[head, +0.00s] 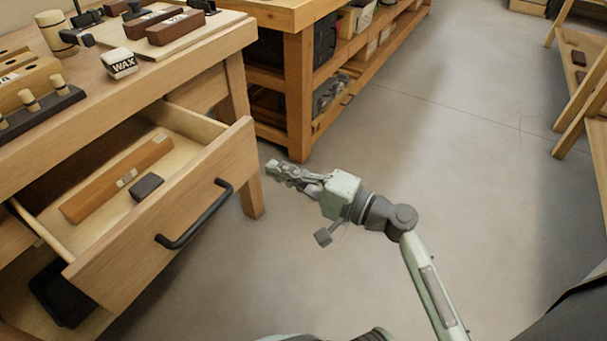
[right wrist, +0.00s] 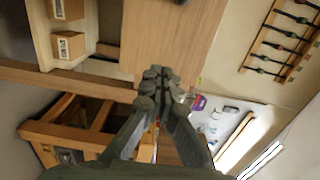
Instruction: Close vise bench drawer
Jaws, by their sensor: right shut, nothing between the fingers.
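The wooden bench drawer (head: 190,215) is pulled open at the left of the head view, with a black bar handle (head: 196,217) on its front. A long wooden piece (head: 118,178) and a small dark block (head: 146,187) lie inside it. My right gripper (head: 278,170) is to the right of the drawer's front, apart from the handle. Its fingers point left toward the bench, and they are shut and empty. The fingertips also show together in the right wrist view (right wrist: 158,80). My left gripper is not in view.
The bench top (head: 95,95) carries a WAX block (head: 119,63), dark-brown blocks and a pegged rack. A dark bin (head: 62,292) is under the drawer. A wooden shelf unit (head: 298,85) stands behind. The floor right of the drawer is clear.

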